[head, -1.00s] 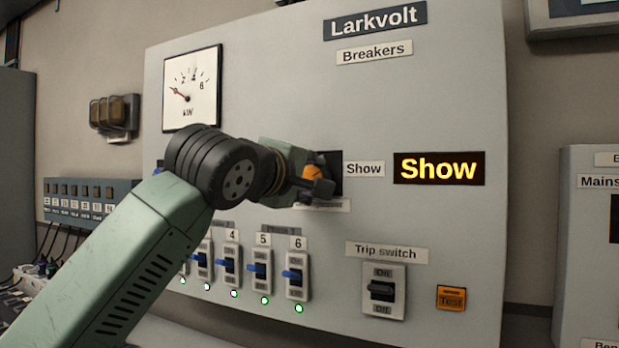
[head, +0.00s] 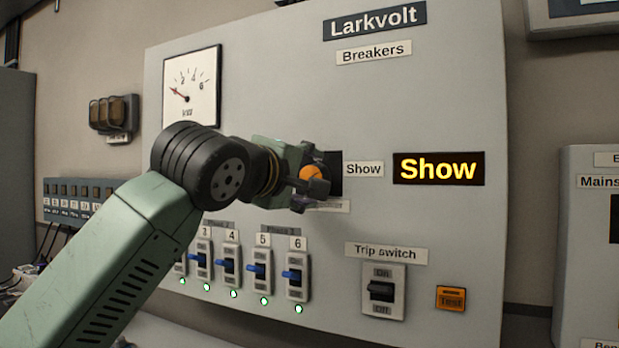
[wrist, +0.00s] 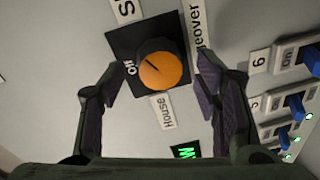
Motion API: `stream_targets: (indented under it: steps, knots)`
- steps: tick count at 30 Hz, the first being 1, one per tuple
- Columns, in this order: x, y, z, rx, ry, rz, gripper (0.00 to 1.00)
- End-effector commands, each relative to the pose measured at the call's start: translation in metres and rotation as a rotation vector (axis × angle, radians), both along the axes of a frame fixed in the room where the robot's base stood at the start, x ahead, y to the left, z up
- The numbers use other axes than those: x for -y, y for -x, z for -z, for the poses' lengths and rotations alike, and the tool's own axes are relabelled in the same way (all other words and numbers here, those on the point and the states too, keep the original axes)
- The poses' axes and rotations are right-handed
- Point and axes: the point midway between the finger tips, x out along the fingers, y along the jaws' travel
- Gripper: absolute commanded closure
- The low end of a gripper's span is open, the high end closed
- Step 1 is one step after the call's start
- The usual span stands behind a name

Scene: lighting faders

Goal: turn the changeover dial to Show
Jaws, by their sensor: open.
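The orange changeover dial (wrist: 160,68) sits on a black square plate (wrist: 123,40) in the wrist view. A short dark mark on its face points to the picture's upper left, on the side of the Off and partly cut-off Show labels. My gripper (wrist: 162,82) is open, with one finger on each side of the dial and visible gaps between. In the head view my gripper (head: 309,193) is in front of the dial (head: 312,172) and partly hides it. The lit display (head: 438,169) reads "Show".
Several blue breaker switches (head: 260,270) with green lights stand below the dial. The trip switch (head: 382,290) and an orange Test button (head: 451,298) are at lower right. A kW meter (head: 191,87) is at upper left. The panel right of the dial is flat.

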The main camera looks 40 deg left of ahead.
Motion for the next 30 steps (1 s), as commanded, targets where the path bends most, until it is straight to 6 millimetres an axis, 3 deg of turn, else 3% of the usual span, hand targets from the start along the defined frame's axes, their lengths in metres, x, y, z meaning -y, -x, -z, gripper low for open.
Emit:
stream_targets:
  steps: [9,15,30]
  knots:
    - [0.018,0.065,-0.005,0.002,-0.001,-0.001,0.43]
    - [0.025,0.092,-0.006,0.002,-0.001,0.000,0.43]
    - [0.028,0.100,-0.007,0.001,0.000,0.000,0.43]
